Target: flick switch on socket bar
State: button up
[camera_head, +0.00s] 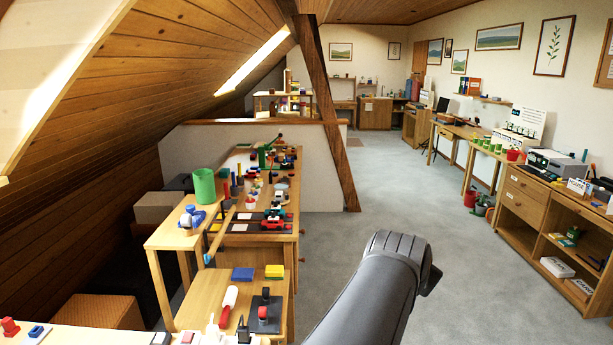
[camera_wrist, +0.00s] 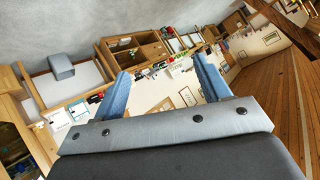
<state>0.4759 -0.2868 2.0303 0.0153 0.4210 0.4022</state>
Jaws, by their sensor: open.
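My gripper (camera_wrist: 161,68) shows in the wrist view as two blue fingers spread well apart, open with nothing held between them. The room lies far beyond the fingertips, tilted in the picture. In the head view only a grey link of my arm shows at the bottom centre, and the gripper is out of that picture. I cannot make out the socket bar or its switch for sure in either view. Small white items (camera_head: 212,336) at the bottom edge of the head view are cut off and too unclear to name.
Cluttered wooden benches stand at left, with a green cylinder (camera_head: 204,186), a blue block (camera_head: 243,274) and a yellow block (camera_head: 274,271). A slanting timber brace (camera_head: 327,110) rises behind them. A wooden cabinet (camera_head: 526,199) lines the right wall. The grey floor (camera_head: 425,215) between is clear.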

grip_shut()
dwell(1.4)
